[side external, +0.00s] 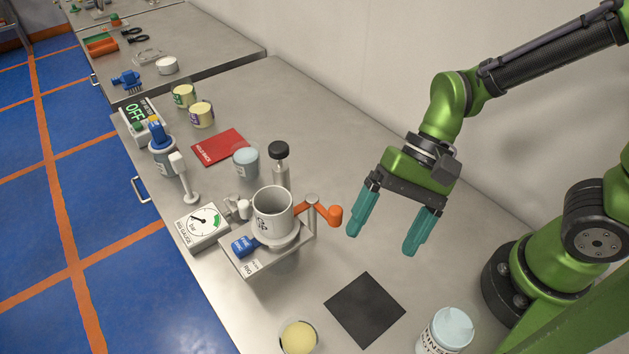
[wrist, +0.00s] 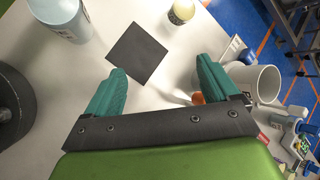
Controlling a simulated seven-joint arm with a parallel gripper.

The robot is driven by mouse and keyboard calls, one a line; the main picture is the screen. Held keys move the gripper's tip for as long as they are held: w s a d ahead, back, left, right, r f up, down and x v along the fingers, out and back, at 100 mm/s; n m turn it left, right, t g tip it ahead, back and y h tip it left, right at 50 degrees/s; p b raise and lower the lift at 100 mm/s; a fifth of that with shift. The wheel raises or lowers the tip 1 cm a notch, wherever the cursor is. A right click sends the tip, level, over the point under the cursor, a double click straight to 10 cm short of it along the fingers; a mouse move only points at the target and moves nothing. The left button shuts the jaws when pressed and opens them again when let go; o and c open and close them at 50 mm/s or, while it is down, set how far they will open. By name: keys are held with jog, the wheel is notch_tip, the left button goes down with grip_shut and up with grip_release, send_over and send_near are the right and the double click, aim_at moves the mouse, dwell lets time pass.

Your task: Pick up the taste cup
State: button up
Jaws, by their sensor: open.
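No label reads as taste cup, so I cannot tell for sure which vessel it is. A small cup with pale yellow contents (side external: 298,337) stands at the front edge of the side view; it is at the top of the wrist view (wrist: 181,12). A larger grey-white pot (side external: 272,211) sits on a metal stand left of my gripper; it is at the right of the wrist view (wrist: 264,82). My gripper (side external: 385,240) is open and empty above the table, fingers pointing down. In the wrist view its teal fingers (wrist: 174,78) are wide apart with nothing between them.
A black square mat (side external: 365,310) lies flat below my gripper. A light blue-lidded jar (side external: 445,331) stands to its right. An orange crank (side external: 327,215) sticks out from the stand. A gauge box (side external: 203,226) and red booklet (side external: 219,147) lie farther left.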

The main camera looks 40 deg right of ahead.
jog(key=s+a+f+m+g+y, duration=0.2)
jog(key=a+m+y, duration=0.1)
jog(key=a+m, duration=0.25)
jog(key=m+t+y, duration=0.1)
jog(key=m+y, duration=0.1)
jog(key=m, duration=0.1)
send_near(311, 323)
jog(key=x, duration=0.4)
jog(key=shift+w+f, duration=0.1)
jog(key=shift+f, duration=0.4)
jog(key=shift+a+f, duration=0.3)
jog(key=shift+a, duration=0.25)
jog(key=shift+x, duration=3.1)
jog(key=c, duration=1.1)
